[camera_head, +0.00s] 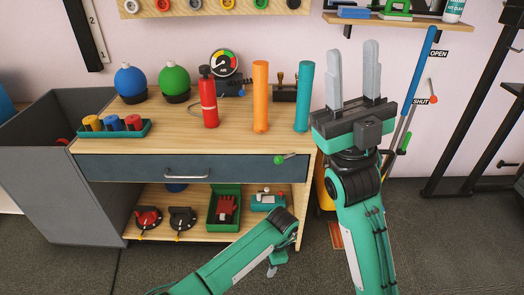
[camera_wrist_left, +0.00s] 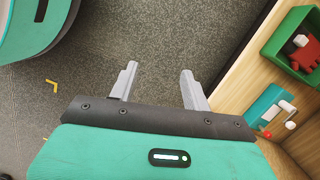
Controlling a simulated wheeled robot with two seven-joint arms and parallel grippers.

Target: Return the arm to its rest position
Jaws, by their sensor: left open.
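My left arm comes in from the lower left in the head view and bends down in front of the bench's lower shelf. Its left gripper (camera_head: 272,270) is mostly hidden there behind the arm. In the left wrist view the left gripper (camera_wrist_left: 157,68) has its two grey fingers apart, with nothing between them, above bare floor. My right gripper (camera_head: 353,62) points up at the right of the bench in the head view. Its two fingers stand apart and it holds nothing.
The wooden workbench (camera_head: 225,143) carries a red extinguisher (camera_head: 209,100), orange and teal cylinders and two round weights. Its lower shelf holds a green bin (camera_head: 222,222), which shows close right in the wrist view (camera_wrist_left: 284,38). A grey crate (camera_head: 62,170) stands left. Floor in front is clear.

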